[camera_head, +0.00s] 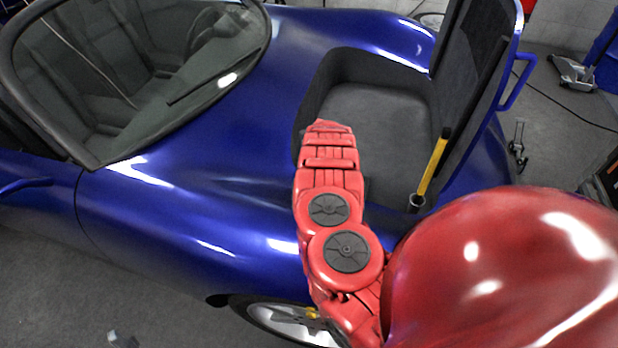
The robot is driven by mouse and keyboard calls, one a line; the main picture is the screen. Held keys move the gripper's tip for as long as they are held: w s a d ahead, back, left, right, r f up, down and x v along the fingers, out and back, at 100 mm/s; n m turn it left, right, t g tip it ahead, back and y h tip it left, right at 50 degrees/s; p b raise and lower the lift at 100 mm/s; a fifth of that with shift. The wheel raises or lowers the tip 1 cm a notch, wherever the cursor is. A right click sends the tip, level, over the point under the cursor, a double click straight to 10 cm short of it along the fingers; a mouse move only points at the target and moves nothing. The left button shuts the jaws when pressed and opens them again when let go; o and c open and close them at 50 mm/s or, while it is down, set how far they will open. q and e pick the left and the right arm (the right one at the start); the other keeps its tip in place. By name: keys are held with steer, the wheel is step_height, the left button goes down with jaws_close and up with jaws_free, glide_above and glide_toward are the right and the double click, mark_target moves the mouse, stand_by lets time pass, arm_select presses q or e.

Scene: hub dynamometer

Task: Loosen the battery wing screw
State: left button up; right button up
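No battery or wing screw can be made out in this view. The blue car (225,150) has an open front compartment (375,115) with dark grey lining, and its lower near part is hidden behind my red arm. That arm, which seems to be my right, reaches up from the lower right, and its far end overlaps the compartment's near left edge. No gripper fingers show at that end. My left arm and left gripper are not in view.
The raised lid (488,85) stands at the compartment's right side. A yellow strut (432,168) rises near the compartment's right edge. A large red rounded shape, probably part of me, covers the lower right. A front wheel (290,322) shows below.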

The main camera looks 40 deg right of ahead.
steer(key=shift+w+f, duration=0.2)
steer(key=shift+f, duration=0.2)
jaws_close()
